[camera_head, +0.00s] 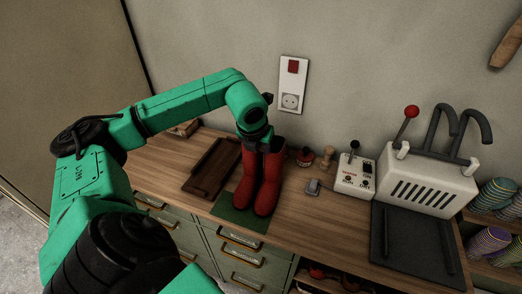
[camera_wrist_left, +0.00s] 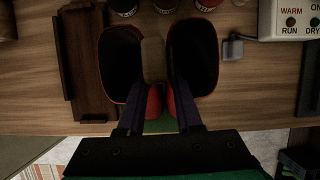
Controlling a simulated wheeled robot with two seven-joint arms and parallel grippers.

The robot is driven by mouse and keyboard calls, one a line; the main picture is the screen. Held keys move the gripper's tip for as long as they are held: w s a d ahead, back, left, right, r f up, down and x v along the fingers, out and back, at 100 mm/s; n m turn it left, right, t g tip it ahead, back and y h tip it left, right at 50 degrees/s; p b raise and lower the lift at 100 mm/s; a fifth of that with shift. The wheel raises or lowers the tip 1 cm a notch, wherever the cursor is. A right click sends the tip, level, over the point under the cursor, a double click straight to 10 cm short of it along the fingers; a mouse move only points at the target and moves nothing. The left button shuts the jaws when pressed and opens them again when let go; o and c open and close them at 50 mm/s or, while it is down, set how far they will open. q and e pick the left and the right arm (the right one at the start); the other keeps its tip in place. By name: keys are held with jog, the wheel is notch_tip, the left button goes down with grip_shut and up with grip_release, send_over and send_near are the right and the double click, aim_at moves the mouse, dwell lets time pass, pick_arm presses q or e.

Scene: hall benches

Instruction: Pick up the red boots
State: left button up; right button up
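The red boots (camera_head: 257,181) stand upright side by side on a green mat (camera_head: 240,217) on the wooden bench. In the left wrist view their dark openings show from above, the left boot (camera_wrist_left: 121,62) and the right boot (camera_wrist_left: 193,58), with red parts below. My left gripper (camera_head: 257,142) is at the top of the boots in the head view. In the left wrist view the gripper (camera_wrist_left: 157,95) has its two dark fingers apart, near the inner sides of the openings. Whether the fingers touch the boots cannot be told. My right gripper is out of view.
A brown wooden tray (camera_head: 212,167) lies left of the boots. To the right are a small grey block (camera_head: 312,187), a control box (camera_head: 354,176), a white dryer unit (camera_head: 431,182) and a dark tray (camera_head: 414,244). The wall with a socket (camera_head: 292,86) rises behind.

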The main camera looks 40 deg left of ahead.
pick_arm(q)
grip_shut()
jog(key=shift+r, duration=0.15)
dwell(0.9)
